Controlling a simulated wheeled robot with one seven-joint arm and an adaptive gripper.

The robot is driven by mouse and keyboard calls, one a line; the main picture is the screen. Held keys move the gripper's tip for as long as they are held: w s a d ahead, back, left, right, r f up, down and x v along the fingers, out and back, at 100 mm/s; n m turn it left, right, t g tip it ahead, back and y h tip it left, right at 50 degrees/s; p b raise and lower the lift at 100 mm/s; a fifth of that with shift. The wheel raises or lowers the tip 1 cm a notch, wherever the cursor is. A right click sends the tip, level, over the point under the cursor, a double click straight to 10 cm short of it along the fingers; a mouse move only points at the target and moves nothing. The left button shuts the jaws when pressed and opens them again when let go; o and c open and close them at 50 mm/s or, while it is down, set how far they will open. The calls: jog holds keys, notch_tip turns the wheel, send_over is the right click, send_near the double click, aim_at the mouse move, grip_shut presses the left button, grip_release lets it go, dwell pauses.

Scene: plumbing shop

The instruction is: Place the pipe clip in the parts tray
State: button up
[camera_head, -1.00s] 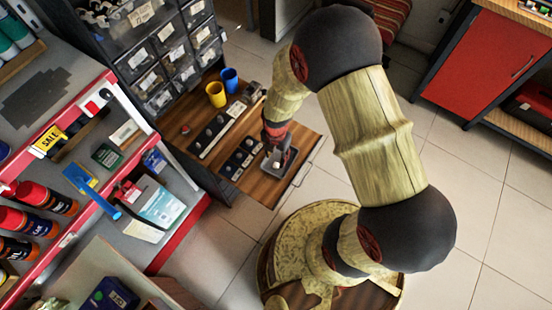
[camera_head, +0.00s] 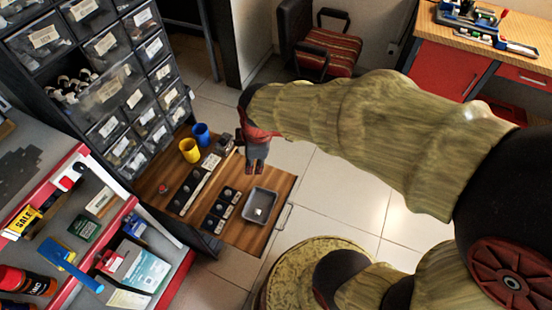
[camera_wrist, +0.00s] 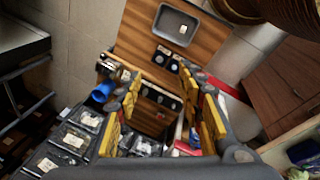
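The parts tray (camera_head: 272,213) is a small grey tray on the wooden worktop; it also shows at the top of the wrist view (camera_wrist: 160,17). A small whitish piece, apparently the pipe clip (camera_head: 258,211), lies inside it, and also shows in the wrist view (camera_wrist: 183,29). It is too small to make out its shape. My gripper (camera_head: 256,172) is up beyond the tray, apart from it, with its fingers pointing down. In the wrist view its yellow-padded fingers (camera_wrist: 155,90) are spread wide with nothing between them.
Dark holders (camera_head: 222,208) with round parts stand left of the tray. A yellow cup (camera_head: 189,150) and a blue cup (camera_head: 201,135) stand at the worktop's back. A drawer cabinet (camera_head: 120,90) rises behind. A red-edged shelf (camera_head: 75,195) is at left. Tiled floor is clear at right.

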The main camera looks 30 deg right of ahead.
jog(key=s+r+m+t, duration=0.2)
jog(key=s+r+m, duration=0.9)
jog(key=r+m, duration=0.1)
jog(key=shift+s+d+r+m+t, duration=0.25)
jog(key=shift+d+r+m+t, duration=0.2)
jog(key=shift+r, duration=0.45)
